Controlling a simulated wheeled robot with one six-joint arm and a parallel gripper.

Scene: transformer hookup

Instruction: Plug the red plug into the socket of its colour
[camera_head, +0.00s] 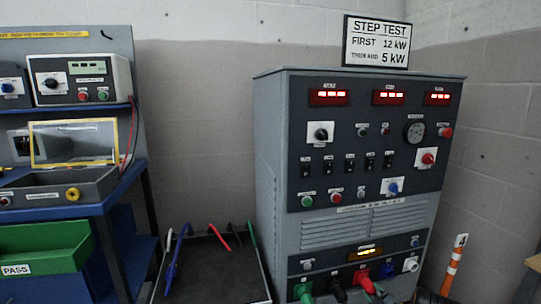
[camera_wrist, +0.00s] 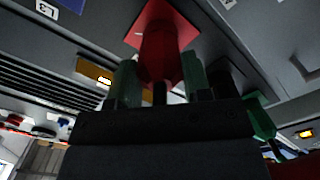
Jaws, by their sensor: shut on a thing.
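My gripper (camera_wrist: 158,88) is shut on the red plug (camera_wrist: 158,60), with a green-tipped finger on each side of it. The plug's front end is up against the red square socket plate (camera_wrist: 178,25); how deep it sits is hidden. In the head view the red socket plate (camera_head: 362,274) is low on the grey cabinet, with the red plug (camera_head: 368,287) at its front. My gripper cannot be made out clearly in the head view.
Beside the red socket are a black plug (camera_head: 338,287) and a green plug (camera_head: 304,291) on one side, and blue (camera_head: 386,271) and white (camera_head: 410,264) sockets on the other. A dark tray (camera_head: 262,284) with coloured leads stands left of the cabinet. A workbench (camera_head: 128,183) stands far left.

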